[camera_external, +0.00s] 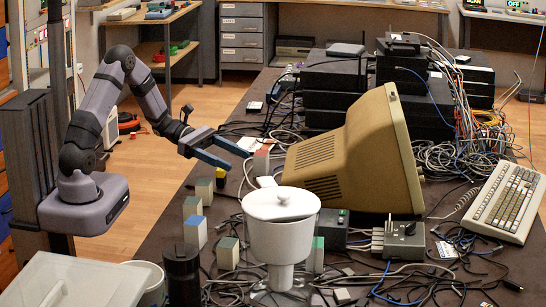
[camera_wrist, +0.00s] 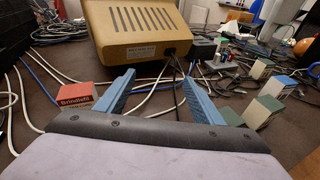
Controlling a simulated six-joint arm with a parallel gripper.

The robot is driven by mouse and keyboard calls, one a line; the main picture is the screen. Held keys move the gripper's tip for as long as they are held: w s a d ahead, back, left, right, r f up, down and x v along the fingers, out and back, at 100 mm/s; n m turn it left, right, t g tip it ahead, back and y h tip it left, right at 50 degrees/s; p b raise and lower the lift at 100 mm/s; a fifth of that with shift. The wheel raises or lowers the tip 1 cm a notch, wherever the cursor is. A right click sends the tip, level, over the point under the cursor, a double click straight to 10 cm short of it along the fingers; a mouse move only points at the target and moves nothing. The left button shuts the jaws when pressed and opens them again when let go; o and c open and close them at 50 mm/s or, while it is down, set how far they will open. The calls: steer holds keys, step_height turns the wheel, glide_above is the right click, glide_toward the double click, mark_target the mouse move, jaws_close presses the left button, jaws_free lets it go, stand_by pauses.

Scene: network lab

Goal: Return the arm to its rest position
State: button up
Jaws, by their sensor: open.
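My gripper (camera_external: 222,150) is open, with its two blue fingers spread apart and nothing between them. It is held above the left side of the dark table (camera_external: 158,262), left of the beige monitor. In the wrist view my gripper (camera_wrist: 160,98) shows both fingers apart, with cables and bare table beyond them. My arm reaches out from its base at the left, bent at the elbow, with the forearm sloping down to the right.
A beige monitor (camera_external: 335,150) stands ahead, with a white lidded pot (camera_external: 281,235) in front. Several small blocks, including a blue-topped one (camera_external: 195,232), line the left side. A red-and-white box (camera_wrist: 76,96) lies near the left finger. Cables cover much of the table.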

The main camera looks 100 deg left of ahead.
steer(key=s+d+r+m+g+h+p, duration=0.1)
steer(key=s+d+r+m+g+p, duration=0.1)
steer(key=d+r+m+g+p, duration=0.45)
steer(key=s+d+r+m+g+h+p, duration=0.1)
steer(key=s+d+m+g+p, duration=0.15)
steer(key=d, duration=0.65)
steer(key=s+d+r+m+g+h+p, duration=0.1)
steer(key=s+d+r+m+g+p, duration=0.2)
steer(key=d+m+p, duration=0.4)
steer(key=s+d+r+m+g+y+p, duration=0.1)
steer(key=s+d+r+m+y+p, duration=0.1)
steer(key=r+m+p, duration=0.5)
steer(key=s+d+r+m+g+y+p, duration=0.1)
steer(key=s+d+r+m+y+p, duration=0.1)
steer(key=s+r+m+y+p, duration=0.3)
step_height(320, 180, up, 3)
steer(key=m+y+p, duration=0.1)
steer(key=m+p, duration=0.2)
steer(key=shift+g+y, duration=0.3)
steer(key=shift+c, duration=1)
